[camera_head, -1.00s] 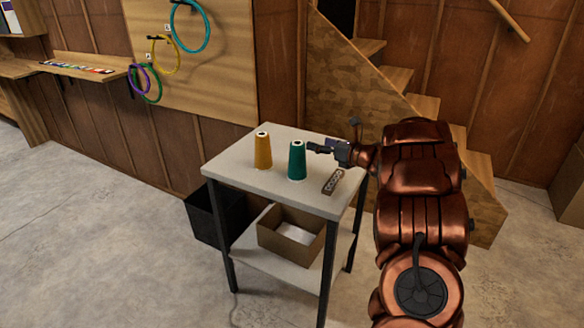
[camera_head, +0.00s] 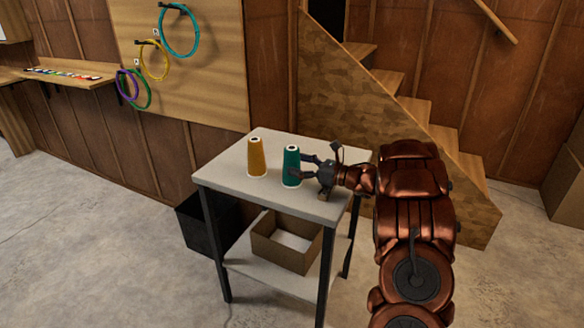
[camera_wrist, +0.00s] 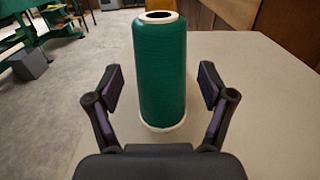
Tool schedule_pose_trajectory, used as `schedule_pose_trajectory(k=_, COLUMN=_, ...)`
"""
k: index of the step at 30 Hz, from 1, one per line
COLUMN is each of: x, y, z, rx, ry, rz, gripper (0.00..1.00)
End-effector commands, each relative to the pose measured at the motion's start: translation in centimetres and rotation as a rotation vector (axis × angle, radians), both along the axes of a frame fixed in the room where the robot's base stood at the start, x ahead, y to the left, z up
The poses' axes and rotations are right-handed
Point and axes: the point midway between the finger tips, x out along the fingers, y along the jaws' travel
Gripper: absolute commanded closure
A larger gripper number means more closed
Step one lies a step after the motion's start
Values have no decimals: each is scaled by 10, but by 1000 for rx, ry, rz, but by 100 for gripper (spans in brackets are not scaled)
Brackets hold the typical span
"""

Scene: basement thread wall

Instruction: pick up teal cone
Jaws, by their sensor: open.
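The teal cone (camera_head: 291,166) stands upright on the small grey-topped table (camera_head: 225,180). In the wrist view the cone (camera_wrist: 160,75) stands centred ahead, with its pale rim and dark hole on top. My gripper (camera_head: 299,165) is at the cone's right side in the head view. In the wrist view my gripper (camera_wrist: 160,88) is open, one finger on each side of the cone's lower part. Gaps show between both fingers and the cone, and nothing is held.
A mustard cone (camera_head: 257,157) stands left of the teal one. A small holed block, partly hidden, lies under my gripper. A cardboard box (camera_head: 284,248) is on the lower shelf, beside a black bin (camera_head: 207,225). Wooden stairs (camera_head: 395,140) rise behind the table.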

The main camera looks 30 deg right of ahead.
Motion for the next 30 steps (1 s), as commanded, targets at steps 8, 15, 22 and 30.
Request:
schedule_pose_trajectory(k=8, x=21, y=12, z=0, rx=0, ry=0, rz=-4, gripper=19)
schedule_pose_trajectory(k=15, x=22, y=12, z=0, rx=-1, ry=1, rz=-5, gripper=19)
schedule_pose_trajectory(k=22, x=22, y=12, z=0, rx=-1, ry=1, rz=-5, gripper=41)
schedule_pose_trajectory(k=30, x=22, y=12, z=0, rx=-1, ry=1, rz=-5, gripper=69)
